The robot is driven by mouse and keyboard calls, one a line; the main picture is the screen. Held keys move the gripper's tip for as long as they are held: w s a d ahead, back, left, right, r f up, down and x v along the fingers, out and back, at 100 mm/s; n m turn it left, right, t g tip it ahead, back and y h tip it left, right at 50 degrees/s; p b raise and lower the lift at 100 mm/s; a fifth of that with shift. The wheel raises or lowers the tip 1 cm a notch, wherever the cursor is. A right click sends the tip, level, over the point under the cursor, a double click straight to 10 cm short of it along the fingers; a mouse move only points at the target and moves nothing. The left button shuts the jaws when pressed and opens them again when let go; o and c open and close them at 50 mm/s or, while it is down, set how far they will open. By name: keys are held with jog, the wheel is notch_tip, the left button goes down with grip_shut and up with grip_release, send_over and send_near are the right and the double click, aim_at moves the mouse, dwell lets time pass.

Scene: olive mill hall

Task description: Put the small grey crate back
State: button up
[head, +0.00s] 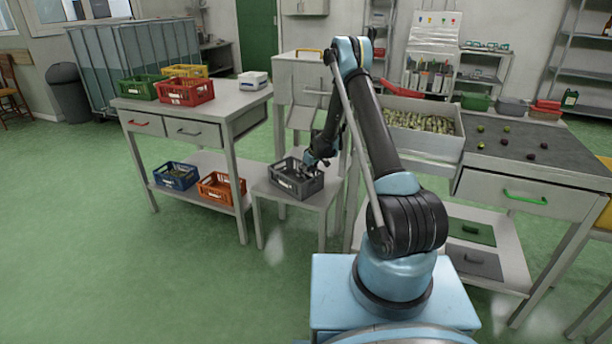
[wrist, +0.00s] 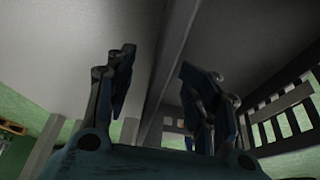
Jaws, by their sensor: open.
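The small grey crate (head: 291,182) stands upright on a low light-grey stand (head: 312,196) in the middle of the head view. It looks dark grey, with slotted walls and a pale label on the front. My gripper (head: 313,161) is at the crate's right rear side, close to its rim. In the wrist view its two fingers (wrist: 160,85) are spread apart. A slatted dark wall (wrist: 283,118) shows at the right there, apparently the crate's. A grey edge runs between the fingers; I cannot tell whether it belongs to the crate or whether anything touches.
A bench (head: 240,108) at left carries green (head: 142,88), red (head: 186,93) and yellow (head: 184,71) crates; blue (head: 176,177) and orange (head: 221,188) crates sit on its lower shelf. At right are an olive-filled drawer (head: 430,142) and a dark worktop (head: 520,140). Green floor lies open in front.

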jog(key=shift+r, duration=0.1)
jog(key=v, duration=1.2)
jog(key=shift+a, duration=0.1)
